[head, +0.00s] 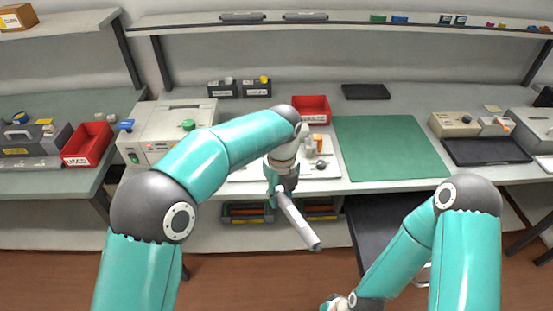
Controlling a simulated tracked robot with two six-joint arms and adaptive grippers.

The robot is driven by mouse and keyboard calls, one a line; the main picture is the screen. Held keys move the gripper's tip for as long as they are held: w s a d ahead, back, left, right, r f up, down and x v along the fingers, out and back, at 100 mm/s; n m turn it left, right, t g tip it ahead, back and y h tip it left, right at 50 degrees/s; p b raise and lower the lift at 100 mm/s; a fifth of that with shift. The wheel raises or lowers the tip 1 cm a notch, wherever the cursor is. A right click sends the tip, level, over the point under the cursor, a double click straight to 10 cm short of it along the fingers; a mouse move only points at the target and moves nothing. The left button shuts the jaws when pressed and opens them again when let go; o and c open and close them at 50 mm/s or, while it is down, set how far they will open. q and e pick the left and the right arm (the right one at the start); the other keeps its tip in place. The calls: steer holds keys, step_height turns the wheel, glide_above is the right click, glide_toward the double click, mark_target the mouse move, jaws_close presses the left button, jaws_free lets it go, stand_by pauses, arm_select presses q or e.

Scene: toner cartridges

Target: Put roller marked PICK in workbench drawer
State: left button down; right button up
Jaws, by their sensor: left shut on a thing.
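My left gripper (283,187) is shut on a grey roller (301,224), near one end. The roller hangs out in front of the workbench's front edge, tilted, with its free end low and to the right. No PICK marking can be read on it. Below the bench top are two drawer-like dark trays, a left one (235,219) and a right one (325,217), with green and orange items in them; the roller and gripper hide part of this area. My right gripper (334,305) is low at the bottom edge, partly cut off, its fingers unclear.
A white mat (249,173) with small bottles lies on the bench behind my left gripper. A red bin (311,105) stands behind it. A green mat (380,147) is clear to the right. A beige machine (165,130) stands left. A dark chair-like surface (380,225) is below right.

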arm_select(q)
steer(key=shift+w+a, duration=0.15)
steer(key=shift+a, duration=0.25)
steer(key=a+f+n, duration=0.3)
steer(key=a+n, duration=1.5)
steer(key=a, duration=0.5)
steer(key=s+f+n, duration=0.5)
steer(key=f+n, duration=0.1)
steer(key=n, duration=0.6)
steer(key=shift+d+n, duration=0.3)
steer(key=shift+n, duration=0.1)
